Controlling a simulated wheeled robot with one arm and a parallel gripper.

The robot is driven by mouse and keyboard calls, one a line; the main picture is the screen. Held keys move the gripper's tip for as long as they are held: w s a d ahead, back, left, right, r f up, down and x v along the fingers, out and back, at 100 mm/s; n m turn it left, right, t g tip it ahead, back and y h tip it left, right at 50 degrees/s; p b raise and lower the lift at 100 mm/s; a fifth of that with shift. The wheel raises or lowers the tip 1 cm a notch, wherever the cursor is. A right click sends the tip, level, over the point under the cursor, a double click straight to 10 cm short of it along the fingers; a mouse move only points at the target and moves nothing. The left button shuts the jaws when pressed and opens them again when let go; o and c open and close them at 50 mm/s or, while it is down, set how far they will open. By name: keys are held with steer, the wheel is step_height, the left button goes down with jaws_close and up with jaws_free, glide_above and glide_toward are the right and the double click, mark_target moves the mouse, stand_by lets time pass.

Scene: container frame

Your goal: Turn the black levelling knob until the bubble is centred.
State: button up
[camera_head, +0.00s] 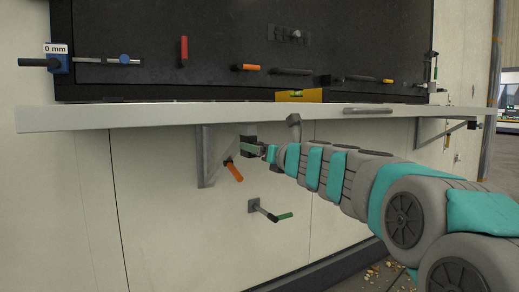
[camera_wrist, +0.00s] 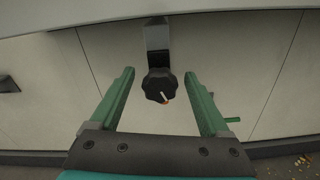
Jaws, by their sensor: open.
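The black levelling knob (camera_wrist: 159,86), with a lobed rim and a pale mark low on its face, sits on a grey bracket under the white shelf in the wrist view. My gripper (camera_wrist: 159,76) is open, with one green finger on each side of the knob. Gaps show between the fingers and the knob. In the head view my gripper (camera_head: 250,148) is under the shelf, partly over a dark block that looks like the knob. A yellow spirit level (camera_head: 298,96) with a green vial lies on the shelf; its bubble is too small to make out.
The white shelf (camera_head: 180,117) runs just above my gripper. An orange-handled lever (camera_head: 234,171) is close below it, and a green-handled lever (camera_head: 284,216) is lower on the wall. A grey bracket (camera_head: 205,155) stands left. Tools hang on the dark back panel (camera_head: 210,40).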

steer(key=shift+c, duration=0.3)
jaws_close()
stand_by(0.3)
steer(key=shift+a+r+n, duration=0.1)
steer(key=shift+n, duration=0.2)
